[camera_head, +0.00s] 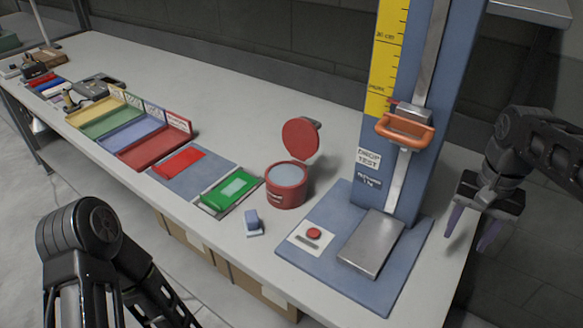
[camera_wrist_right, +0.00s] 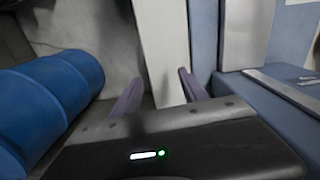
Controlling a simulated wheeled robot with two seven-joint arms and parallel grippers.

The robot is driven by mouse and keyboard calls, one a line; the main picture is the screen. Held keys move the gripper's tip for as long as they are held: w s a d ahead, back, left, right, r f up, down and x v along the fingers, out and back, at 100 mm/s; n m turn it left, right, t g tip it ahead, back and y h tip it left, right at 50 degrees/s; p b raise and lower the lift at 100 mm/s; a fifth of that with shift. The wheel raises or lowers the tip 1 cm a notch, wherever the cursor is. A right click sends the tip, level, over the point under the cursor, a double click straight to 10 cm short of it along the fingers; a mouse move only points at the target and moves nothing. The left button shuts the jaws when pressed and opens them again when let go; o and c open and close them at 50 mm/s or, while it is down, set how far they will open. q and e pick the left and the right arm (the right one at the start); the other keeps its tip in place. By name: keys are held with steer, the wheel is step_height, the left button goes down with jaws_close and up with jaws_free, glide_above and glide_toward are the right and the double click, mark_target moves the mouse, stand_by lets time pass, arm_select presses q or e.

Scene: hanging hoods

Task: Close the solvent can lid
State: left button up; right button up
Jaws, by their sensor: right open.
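The red solvent can (camera_head: 287,186) stands upright on the bench, left of the drop test stand. Its round red lid (camera_head: 300,138) stands raised at the back of the can, so the can's grey-blue top inside shows. My right gripper (camera_head: 468,228) is open and empty, right of the drop test stand and past the bench's right edge, far from the can. Its two purple fingers (camera_wrist_right: 158,88) are apart in the right wrist view, with nothing between them. My left arm shows at the lower left of the head view; its fingers are out of view.
The blue drop test stand (camera_head: 340,215) with an orange handle (camera_head: 405,130) and a metal plate (camera_head: 371,242) rises between my right gripper and the can. A green tray (camera_head: 230,190) and a small grey-blue block (camera_head: 252,222) lie near the can. A blue drum (camera_wrist_right: 50,105) shows in the wrist view.

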steer(key=a+f+y, duration=0.1)
steer(key=a+f+t+y+b, duration=0.1)
steer(key=y, duration=0.1)
steer(key=a+f+y+b, duration=0.1)
steer(key=a+y, duration=0.1)
steer(key=shift+s+m+t, duration=0.15)
steer(key=shift+m+t, duration=0.15)
steer(key=shift+m, duration=0.1)
steer(key=c, duration=0.3)
steer(key=w+d+r+m+t+b, duration=0.1)
steer(key=d+r+m+t, duration=0.1)
steer(key=d+t, duration=0.3)
steer(key=w+d+r+m+t+b, duration=0.2)
steer(key=d+r+t, duration=0.2)
steer(key=d+t, duration=0.1)
steer(key=w+d+r+m+t+b, duration=0.1)
steer(key=w+d+r+m+t, duration=0.1)
steer(key=d+t, duration=0.3)
steer(key=shift+w+d+r+m+t+b, duration=0.15)
steer(key=shift+d+r+m, duration=0.1)
steer(key=shift+d, duration=0.35)
steer(key=shift+w+d+r+m+t+b, duration=0.15)
steer(key=shift+d+m, duration=0.1)
steer(key=shift+d, duration=0.3)
steer(key=shift+c, duration=0.2)
steer(key=shift+s, duration=0.1)
